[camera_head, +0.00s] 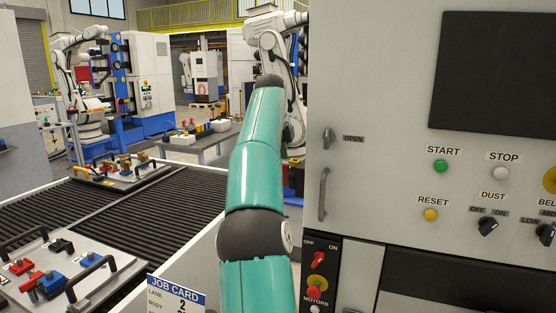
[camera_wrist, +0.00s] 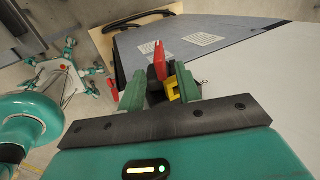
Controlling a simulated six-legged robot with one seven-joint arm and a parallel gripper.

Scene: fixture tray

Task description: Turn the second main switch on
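A red rotary switch (camera_head: 319,259) under OFF and ON marks sits on the black lower panel of the cabinet in the head view. A second small red-and-green control (camera_head: 317,283) lies just below it, above the MOTORS label. A red lever (camera_wrist: 160,62) and a yellow part (camera_wrist: 173,88) show in and beyond the gap. I cannot tell whether the fingers touch them. Another red part (camera_wrist: 114,90) shows beside the left finger.
The cabinet (camera_head: 365,95) fills the right, with a START button (camera_head: 440,166), STOP button (camera_head: 500,173) and DUST knob (camera_head: 488,227). A roller conveyor (camera_head: 120,207) lies at left, with a fixture tray (camera_head: 107,286) carrying red and blue parts. A job card (camera_head: 176,298) stands in front.

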